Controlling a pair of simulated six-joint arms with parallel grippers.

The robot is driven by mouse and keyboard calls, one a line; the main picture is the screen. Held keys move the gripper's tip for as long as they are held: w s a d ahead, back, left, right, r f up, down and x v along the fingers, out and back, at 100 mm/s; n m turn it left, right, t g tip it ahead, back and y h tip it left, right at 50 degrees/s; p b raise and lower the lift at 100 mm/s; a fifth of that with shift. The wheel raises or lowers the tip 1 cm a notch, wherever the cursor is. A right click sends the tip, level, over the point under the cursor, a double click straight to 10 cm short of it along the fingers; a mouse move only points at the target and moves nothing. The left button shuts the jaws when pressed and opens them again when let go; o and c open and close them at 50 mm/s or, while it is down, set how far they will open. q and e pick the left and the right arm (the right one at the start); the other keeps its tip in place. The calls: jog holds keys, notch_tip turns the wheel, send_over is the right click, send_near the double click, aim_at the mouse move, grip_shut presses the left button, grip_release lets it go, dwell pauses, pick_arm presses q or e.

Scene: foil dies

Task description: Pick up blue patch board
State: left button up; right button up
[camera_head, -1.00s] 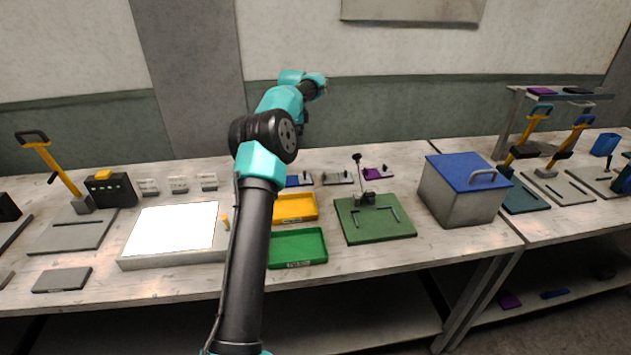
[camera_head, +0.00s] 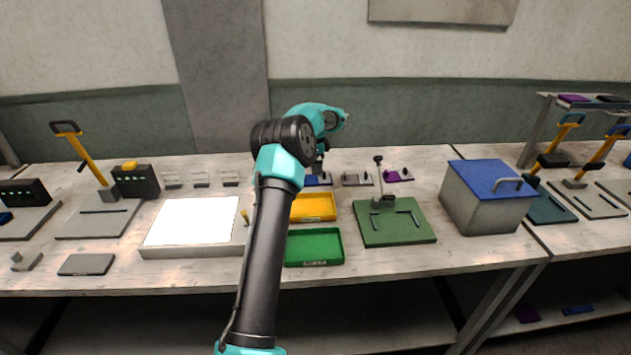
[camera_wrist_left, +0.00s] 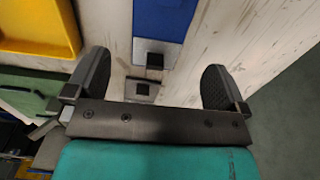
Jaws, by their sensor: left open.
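The blue patch board (camera_head: 312,181) lies at the back of the table, behind the yellow tray, partly hidden by my left arm. In the left wrist view its blue face (camera_wrist_left: 165,20) runs off the top edge; a grey end with a black block (camera_wrist_left: 155,60) points towards my gripper. My left gripper (camera_wrist_left: 158,65) is open and empty, with one finger on each side of that end in the picture. In the head view the gripper (camera_head: 319,166) hangs over the board's area. I cannot tell the remaining height. My right gripper is not in view.
A grey board (camera_head: 357,180) and a purple board (camera_head: 398,175) lie to the right. The yellow tray (camera_head: 315,206) and green tray (camera_head: 314,247) are in front. A green fixture (camera_head: 393,237), a blue-lidded box (camera_head: 487,198) and a lit white panel (camera_head: 190,222) stand nearby.

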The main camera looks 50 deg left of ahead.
aim_at(316, 179)
pick_arm(q)
jog(key=shift+f, duration=0.55)
jog(key=shift+f, duration=0.1)
jog(key=shift+f, duration=2.5)
jog(key=shift+c, duration=0.5)
jog(key=c, duration=0.8)
jog(key=shift+c, duration=0.2)
